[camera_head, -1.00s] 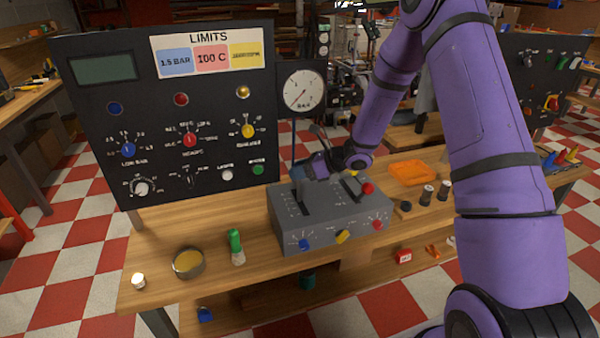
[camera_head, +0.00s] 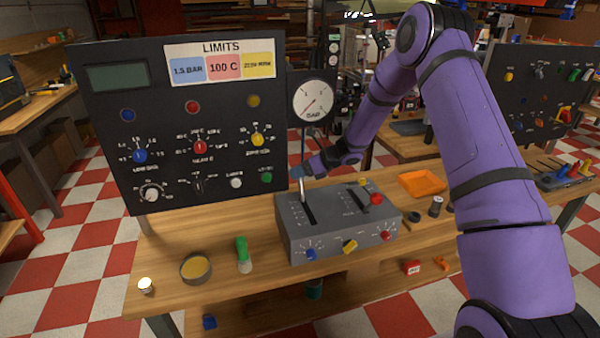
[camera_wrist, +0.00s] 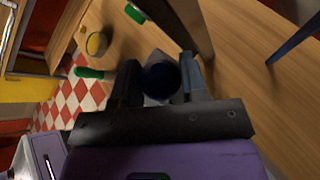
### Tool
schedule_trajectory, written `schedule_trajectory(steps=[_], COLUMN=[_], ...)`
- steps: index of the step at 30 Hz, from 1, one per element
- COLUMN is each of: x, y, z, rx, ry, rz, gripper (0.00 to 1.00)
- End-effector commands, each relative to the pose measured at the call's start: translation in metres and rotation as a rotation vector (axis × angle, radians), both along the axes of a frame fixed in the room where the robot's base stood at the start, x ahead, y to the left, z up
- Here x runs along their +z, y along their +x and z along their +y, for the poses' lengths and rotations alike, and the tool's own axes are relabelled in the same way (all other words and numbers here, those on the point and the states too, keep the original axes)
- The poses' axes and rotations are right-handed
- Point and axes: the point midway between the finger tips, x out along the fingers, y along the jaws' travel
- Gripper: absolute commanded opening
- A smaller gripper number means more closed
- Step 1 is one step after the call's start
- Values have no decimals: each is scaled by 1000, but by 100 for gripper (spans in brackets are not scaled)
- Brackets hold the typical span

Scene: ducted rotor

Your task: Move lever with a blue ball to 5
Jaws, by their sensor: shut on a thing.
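The lever with a blue ball stands in the left slot of a grey control box (camera_head: 340,245); its pale shaft (camera_head: 303,190) rises from the slot. In the wrist view the dark blue ball (camera_wrist: 160,80) sits between the two fingers of my gripper (camera_wrist: 158,75). My gripper (camera_head: 300,172) is shut on the ball, above the box's left rear part. The scale marks beside the slot are too small to read.
A second lever with a red ball (camera_head: 376,198) stands in the right slot. A black panel (camera_head: 105,165) with knobs and a gauge (camera_head: 313,101) stand behind the box.

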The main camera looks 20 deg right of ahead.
Motion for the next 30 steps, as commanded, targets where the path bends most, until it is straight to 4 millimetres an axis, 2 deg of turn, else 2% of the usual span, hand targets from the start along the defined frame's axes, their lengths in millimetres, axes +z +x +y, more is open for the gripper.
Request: schedule_trajectory(steps=[10,11,14,23,26,30], x=[0,0,0,1,4,6], y=[3,3,3,2,1,-7], z=[-1,-1,-1,-2,-7,-26], rx=[-6,-6,-5,-3,-5,-9], ry=[-2,-2,-1,-1,-1,0], rz=[-4,-4,-4,-3,-4,-3], gripper=[0,42,65,65,65,65])
